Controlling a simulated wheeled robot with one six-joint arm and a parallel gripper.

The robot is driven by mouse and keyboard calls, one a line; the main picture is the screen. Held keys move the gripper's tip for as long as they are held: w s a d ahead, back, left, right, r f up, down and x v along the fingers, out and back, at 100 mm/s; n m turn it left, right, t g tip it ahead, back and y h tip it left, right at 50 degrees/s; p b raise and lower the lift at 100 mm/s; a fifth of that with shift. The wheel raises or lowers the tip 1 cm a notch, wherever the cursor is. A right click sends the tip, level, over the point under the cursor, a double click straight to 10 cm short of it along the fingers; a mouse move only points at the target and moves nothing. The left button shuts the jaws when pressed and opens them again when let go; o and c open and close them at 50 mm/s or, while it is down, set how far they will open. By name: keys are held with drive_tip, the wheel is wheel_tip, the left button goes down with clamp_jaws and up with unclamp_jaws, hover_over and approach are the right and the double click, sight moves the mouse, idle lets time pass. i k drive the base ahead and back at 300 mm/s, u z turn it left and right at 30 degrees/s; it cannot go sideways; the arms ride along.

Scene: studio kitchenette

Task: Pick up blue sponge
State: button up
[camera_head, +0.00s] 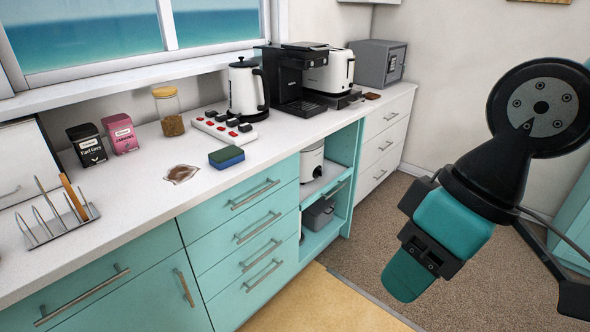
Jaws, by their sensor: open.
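The blue sponge (226,157), a small block with blue and green layers, lies on the white countertop (150,205) near its front edge, above the teal drawers. My gripper (408,272) is at the right of the view, over the floor and well apart from the sponge. It has teal and black parts and points down to the left. Its jaws are open, and I see nothing between them. The far side of the gripper is hidden.
A power strip (224,130) lies just behind the sponge, with a white kettle (247,90) and a black coffee machine (300,80) beyond. A brown packet (183,173) lies left of the sponge. A toast rack (58,218) stands far left. The counter in front of the sponge is clear.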

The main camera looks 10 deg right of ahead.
sight(222, 159)
drive_tip(key=z, duration=0.25)
drive_tip(key=k, duration=0.35)
drive_tip(key=u, duration=1.15)
drive_tip(key=i, duration=1.8)
drive_tip(key=z, duration=0.7)
